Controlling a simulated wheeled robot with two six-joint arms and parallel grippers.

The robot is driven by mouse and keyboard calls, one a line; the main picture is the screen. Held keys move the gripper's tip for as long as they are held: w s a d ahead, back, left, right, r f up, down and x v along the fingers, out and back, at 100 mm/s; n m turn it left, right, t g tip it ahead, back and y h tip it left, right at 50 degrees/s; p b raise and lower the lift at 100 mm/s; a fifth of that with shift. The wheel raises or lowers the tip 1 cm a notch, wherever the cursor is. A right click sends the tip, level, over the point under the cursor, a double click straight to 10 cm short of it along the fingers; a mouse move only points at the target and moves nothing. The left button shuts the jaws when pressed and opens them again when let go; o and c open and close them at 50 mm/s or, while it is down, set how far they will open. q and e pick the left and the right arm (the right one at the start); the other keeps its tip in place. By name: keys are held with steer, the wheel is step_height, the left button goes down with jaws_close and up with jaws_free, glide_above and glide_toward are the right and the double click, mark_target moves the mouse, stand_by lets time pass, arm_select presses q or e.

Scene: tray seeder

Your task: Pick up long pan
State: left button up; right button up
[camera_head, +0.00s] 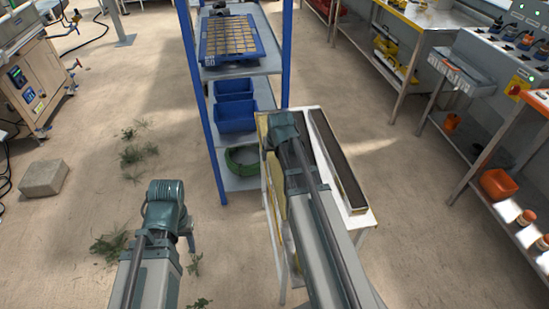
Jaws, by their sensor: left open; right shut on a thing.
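A white-topped stand (358,219) is at the centre right. A narrow long pan with a dark inside and pale rim (338,160) lies along its right side. A second long piece with a yellowish side (276,195), apparently another long pan, lies along the left side, largely covered by my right arm. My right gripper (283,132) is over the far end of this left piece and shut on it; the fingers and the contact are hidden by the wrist. My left gripper (188,240) is open and empty over the floor, left of the stand, its fingers mostly hidden.
A blue-posted shelf rack (218,168) stands just behind the stand, with a seed tray (232,40), blue bins (235,112) and a green hose coil (243,158). A concrete block (44,178) lies at left. Workbenches line the right. Floor on both sides is mostly free.

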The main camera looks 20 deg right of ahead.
mark_target(275, 161)
steer(key=shift+r, duration=0.1)
step_height(275, 161, up, 10)
steer(key=p, duration=1)
